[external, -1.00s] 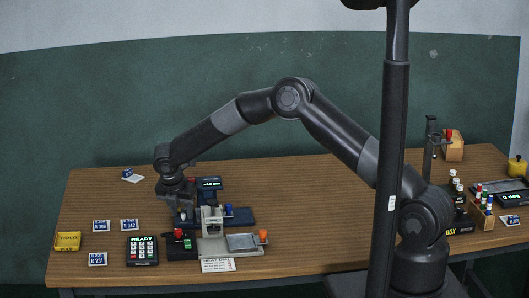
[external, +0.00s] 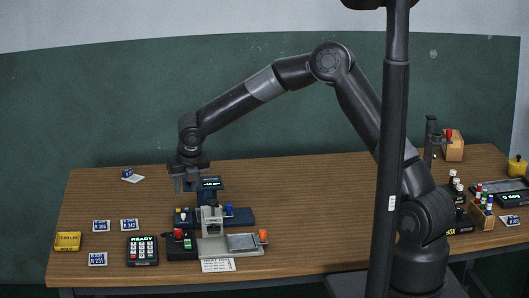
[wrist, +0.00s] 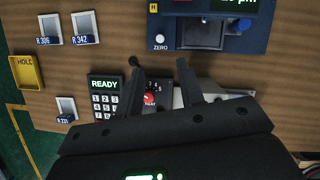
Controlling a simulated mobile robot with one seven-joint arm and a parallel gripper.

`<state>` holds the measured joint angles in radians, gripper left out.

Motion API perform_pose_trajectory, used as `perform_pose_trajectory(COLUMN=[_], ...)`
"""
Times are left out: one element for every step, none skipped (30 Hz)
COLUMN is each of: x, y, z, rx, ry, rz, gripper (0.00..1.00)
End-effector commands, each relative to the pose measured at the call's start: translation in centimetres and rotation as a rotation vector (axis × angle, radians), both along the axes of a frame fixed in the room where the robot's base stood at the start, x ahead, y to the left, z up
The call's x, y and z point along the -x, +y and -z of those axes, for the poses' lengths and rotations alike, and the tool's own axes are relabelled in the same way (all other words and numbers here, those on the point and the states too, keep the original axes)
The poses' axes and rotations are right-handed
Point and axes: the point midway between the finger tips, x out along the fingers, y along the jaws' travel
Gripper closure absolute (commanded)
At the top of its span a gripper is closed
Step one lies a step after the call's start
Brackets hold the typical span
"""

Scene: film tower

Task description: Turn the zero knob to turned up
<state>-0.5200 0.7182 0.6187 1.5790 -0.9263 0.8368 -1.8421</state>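The zero knob (wrist: 160,38) is a small white round knob with a "ZERO" label below it, at the left front of the dark blue device (wrist: 190,44). In the external view the blue device (external: 240,216) stands near the middle of the table, with a lit display behind. My gripper (external: 188,186) is raised behind and above the device's left part. In the wrist view its two fingers (wrist: 160,66) are spread apart with nothing between them. The knob shows beyond the fingertips, not touched. Its pointer direction is too small to tell.
A grey press with a plate (external: 242,242) is front right of the device. Cards and a yellow box (external: 67,241) lie left. The table's back left is mostly clear.

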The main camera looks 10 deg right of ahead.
Motion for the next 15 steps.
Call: perform_pose_trajectory(x=[0.3, -0.1, -0.3, -0.5, -0.6, -0.8, -0.9, -1.0, -1.2, -1.3, -1.4, -1.5, -1.6, -1.7, -1.8], y=[-0.3, -0.9, -1.6, -2.1, -2.6, -3.3, -3.7, -4.2, -4.9, -5.4, -5.9, -6.6, -7.1, -7.6, -8.3], z=[-1.0, -1.3, -1.7, -2.0, -2.3, -2.8, -3.1, -3.4, -3.9, -4.2, -4.5, -4.9, -5.2, -5.6, -5.9], rx=[-0.002, -0.005, -0.011, -0.015, -0.019, -0.025, -0.029, -0.035, -0.041, -0.044, -0.050, -0.057, -0.062, -0.066, -0.073], ry=[-0.004, -0.004, -0.005, -0.006, -0.006, -0.009, -0.009, -0.009, -0.012, -0.012, -0.014, -0.015, -0.015, -0.017, -0.018], rz=[0.006, 0.033, 0.066, 0.088, 0.111, 0.139, 0.162, 0.184, 0.216, 0.237, 0.261, 0.291, 0.315, 0.336, 0.368], gripper=[0.65, 0.65, 0.65, 0.65, 0.65, 0.65, 0.65, 0.65, 0.65, 0.65, 0.65, 0.65, 0.65, 0.65, 0.65])
